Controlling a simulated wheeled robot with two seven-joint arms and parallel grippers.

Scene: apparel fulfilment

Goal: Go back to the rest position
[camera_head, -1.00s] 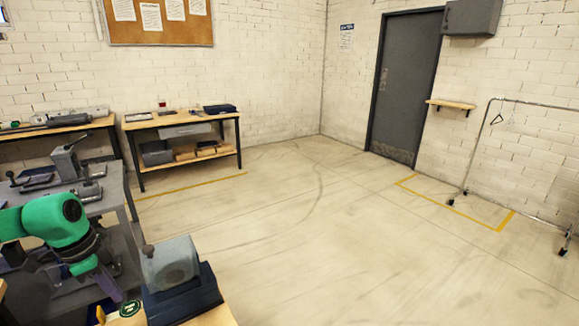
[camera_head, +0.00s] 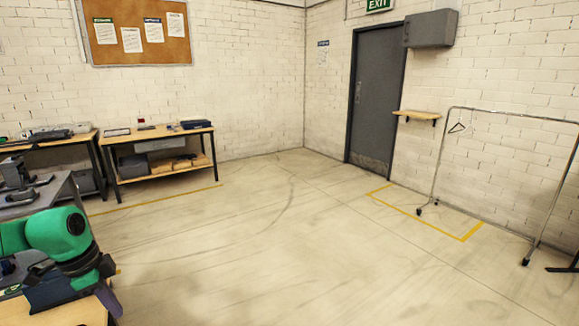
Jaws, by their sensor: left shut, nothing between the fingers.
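My left arm, with green joints, comes in at the lower left. Its purple gripper (camera_head: 108,298) hangs pointing down at the near table's right edge and is shut with nothing in it. My right arm and right gripper are out of view.
A wooden near table (camera_head: 72,313) with a dark blue item (camera_head: 50,292) lies under the arm. A grey bench (camera_head: 40,196) is at left. A shelved workbench (camera_head: 165,140) stands at the back wall. A garment rack (camera_head: 500,115) stands right. The middle floor is clear.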

